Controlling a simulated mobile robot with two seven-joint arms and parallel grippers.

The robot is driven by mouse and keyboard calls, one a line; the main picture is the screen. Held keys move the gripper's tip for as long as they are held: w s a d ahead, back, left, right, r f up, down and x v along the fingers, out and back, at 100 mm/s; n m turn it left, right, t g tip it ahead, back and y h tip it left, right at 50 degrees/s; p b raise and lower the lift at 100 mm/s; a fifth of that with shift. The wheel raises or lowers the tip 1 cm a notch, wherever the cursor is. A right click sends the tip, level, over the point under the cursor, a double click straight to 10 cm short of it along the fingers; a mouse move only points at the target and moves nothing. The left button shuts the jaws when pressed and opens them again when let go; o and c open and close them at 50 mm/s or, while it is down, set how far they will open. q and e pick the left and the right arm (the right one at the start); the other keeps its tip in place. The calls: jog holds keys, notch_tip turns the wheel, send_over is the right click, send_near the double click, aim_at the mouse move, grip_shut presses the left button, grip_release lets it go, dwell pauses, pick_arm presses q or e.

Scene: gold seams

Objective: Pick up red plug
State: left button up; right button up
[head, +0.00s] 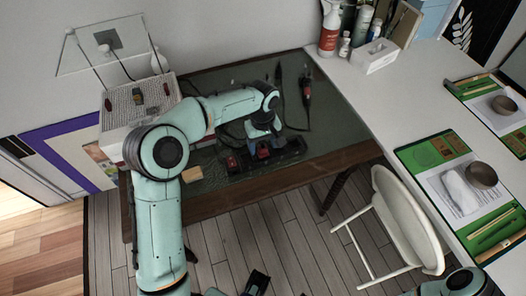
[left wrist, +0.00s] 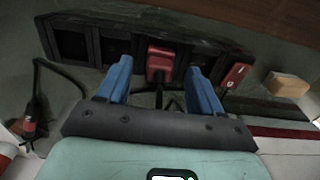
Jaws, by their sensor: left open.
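A red plug (left wrist: 160,62) sits in the black power strip (left wrist: 75,42) in the left wrist view. The same plug (head: 263,151) shows under the gripper in the head view. My left gripper (left wrist: 158,78) has two blue fingers, spread apart with the plug between them. I cannot tell whether either finger touches it. In the head view my left gripper (head: 262,137) hangs over the strip. A second red plug (left wrist: 236,76) sits in the strip outside the right-hand finger. It also shows in the head view (head: 232,163).
A wooden block (head: 192,174) lies left of the strip on the dark green mat (head: 335,125). A red-and-black tool (head: 306,90) with a cable lies at the back. A spray bottle (head: 329,28) and a tissue box (head: 374,57) stand on the white desk. A white chair (head: 395,215) is at right.

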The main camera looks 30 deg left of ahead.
pick_arm(q)
jog(key=shift+f, duration=0.85)
grip_shut()
jog(key=shift+r, duration=0.2)
notch_tip(320, 180, up, 19)
jog(key=p, duration=0.4)
notch_tip(320, 180, up, 6)
jog(key=p, duration=0.4)
send_over(263, 146)
jog(key=shift+f, duration=0.1)
pick_arm(e)
notch_tip(263, 146, up, 8)
jog(key=w, duration=0.2)
jog(key=shift+w, duration=0.4)
